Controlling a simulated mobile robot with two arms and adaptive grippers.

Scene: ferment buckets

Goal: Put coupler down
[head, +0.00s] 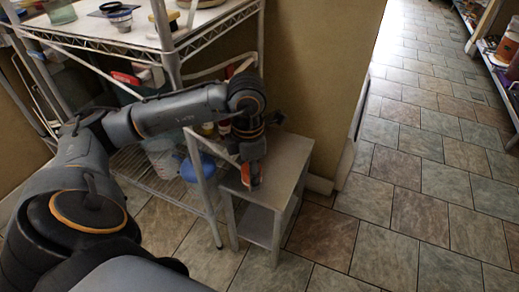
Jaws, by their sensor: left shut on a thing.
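My left gripper (251,172) points down over the top of a small grey side table (284,160). It is shut on a small, partly hidden thing that I take for the coupler (248,178). A red-orange patch shows at the fingertips, close to the table top. I cannot tell whether it touches the surface. My right gripper is out of view.
A wire shelf rack (190,42) with jars and dishes on top stands left of the table. A blue jug (198,167) sits on its lower shelf. A tan wall (318,70) rises behind the table. Tiled floor (425,190) lies open at the right.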

